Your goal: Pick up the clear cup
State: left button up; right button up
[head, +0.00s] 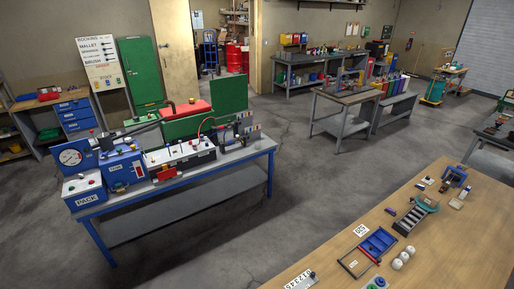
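I cannot make out a clear cup in the head view; the items on the tables are small. The near wooden table (437,262) at the lower right bears several small items. Among them are pale round objects (403,257) beside a blue tray (377,242), too small to identify for certain. Neither of my grippers shows in this view.
A blue-framed bench (180,196) with machine boxes and panels stands at the left. A grey workbench (343,97) stands at the centre right. Red drums (234,58) stand beyond the doorway. Bare concrete floor (310,185) lies between the blue bench and the wooden table.

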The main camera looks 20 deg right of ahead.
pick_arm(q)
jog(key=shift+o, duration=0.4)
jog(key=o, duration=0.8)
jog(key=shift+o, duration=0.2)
